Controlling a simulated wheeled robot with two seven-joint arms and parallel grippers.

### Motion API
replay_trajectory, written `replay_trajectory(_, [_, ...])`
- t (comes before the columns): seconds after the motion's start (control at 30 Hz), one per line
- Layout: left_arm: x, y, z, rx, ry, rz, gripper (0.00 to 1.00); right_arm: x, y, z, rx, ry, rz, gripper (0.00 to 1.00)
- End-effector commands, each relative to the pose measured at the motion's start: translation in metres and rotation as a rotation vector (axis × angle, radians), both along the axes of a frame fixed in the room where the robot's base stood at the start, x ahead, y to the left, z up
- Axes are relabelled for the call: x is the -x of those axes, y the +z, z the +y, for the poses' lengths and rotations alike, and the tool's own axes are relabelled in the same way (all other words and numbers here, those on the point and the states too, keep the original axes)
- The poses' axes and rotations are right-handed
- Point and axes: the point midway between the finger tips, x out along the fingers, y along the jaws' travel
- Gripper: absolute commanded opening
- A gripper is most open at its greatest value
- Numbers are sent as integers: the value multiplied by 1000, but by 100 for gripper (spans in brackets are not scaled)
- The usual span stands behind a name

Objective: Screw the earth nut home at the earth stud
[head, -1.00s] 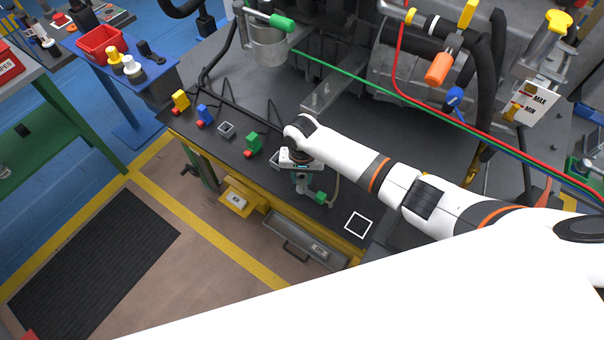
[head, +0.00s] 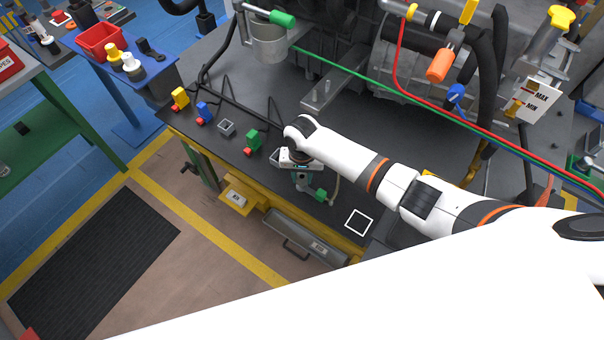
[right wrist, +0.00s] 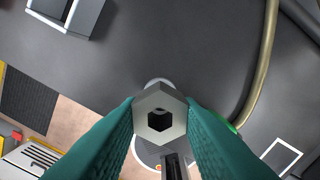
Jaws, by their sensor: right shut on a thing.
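The earth nut (right wrist: 143,108) is a grey hexagonal nut with a dark hole, held between the two teal fingers of my right gripper (right wrist: 159,120) in the right wrist view. A pale round part shows just behind the nut, over the dark bench top; I cannot tell whether it is the earth stud or whether the nut touches it. In the head view my right gripper (head: 302,184) points down near the bench's front edge, and the nut there is too small to make out. The stud is not clearly visible. My left gripper is not in view.
A green connector (head: 320,195) with a tan cable (head: 336,186) lies right of the gripper. A green block (head: 254,140) and a small grey open box (head: 227,128) stand to the left. A white square outline (head: 359,222) marks bare bench on the right. Engine parts fill the back.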

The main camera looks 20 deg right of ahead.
Motion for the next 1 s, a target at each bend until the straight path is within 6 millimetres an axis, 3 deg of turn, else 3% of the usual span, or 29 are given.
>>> replay_trajectory(1.0, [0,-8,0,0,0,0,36,0,-14,0,0,-1,0,0])
